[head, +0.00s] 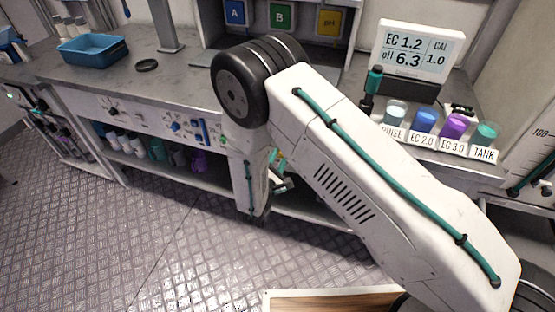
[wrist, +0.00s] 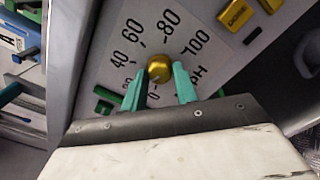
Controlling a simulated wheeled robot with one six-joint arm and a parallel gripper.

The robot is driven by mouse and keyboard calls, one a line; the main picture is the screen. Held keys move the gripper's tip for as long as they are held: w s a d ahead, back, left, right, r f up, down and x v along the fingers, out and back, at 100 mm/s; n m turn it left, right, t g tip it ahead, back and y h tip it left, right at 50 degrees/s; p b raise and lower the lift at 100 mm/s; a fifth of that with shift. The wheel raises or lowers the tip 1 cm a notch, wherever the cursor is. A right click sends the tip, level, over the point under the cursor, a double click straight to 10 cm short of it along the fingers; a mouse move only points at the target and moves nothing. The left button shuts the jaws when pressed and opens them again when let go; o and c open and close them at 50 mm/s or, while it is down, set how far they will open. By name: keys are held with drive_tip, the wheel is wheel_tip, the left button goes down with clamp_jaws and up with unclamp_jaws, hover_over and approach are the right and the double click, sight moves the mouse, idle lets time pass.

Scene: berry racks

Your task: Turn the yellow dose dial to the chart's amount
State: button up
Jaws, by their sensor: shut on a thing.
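The yellow dose dial (wrist: 159,66) is in the middle of the wrist view, on a pale panel. A printed scale (wrist: 170,22) curves round it, with 0, 20, 40, 60, 80 and 100, and letters ending in H at the right. My gripper (wrist: 161,72) has its two teal fingers on either side of the dial and is shut on it. I cannot read where the dial points. In the head view my arm hides the dial and most of my gripper. I cannot make out a dosing chart in either view.
A display (head: 416,52) reads EC 1.2, pH 6.3, CAL 1.0. Cups labelled EC 2.0 (head: 425,121), EC 3.0 and TANK stand before it. A yellow button (wrist: 235,15) sits right of the scale. A blue tray (head: 92,50) is on the bench. The floor at left is clear.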

idle(0.4)
drive_tip(key=o, duration=1)
drive_tip(key=shift+c, duration=0.2)
drive_tip(key=v, duration=0.7)
drive_tip(key=shift+s+a, duration=0.15)
drive_tip(key=shift+s, duration=0.2)
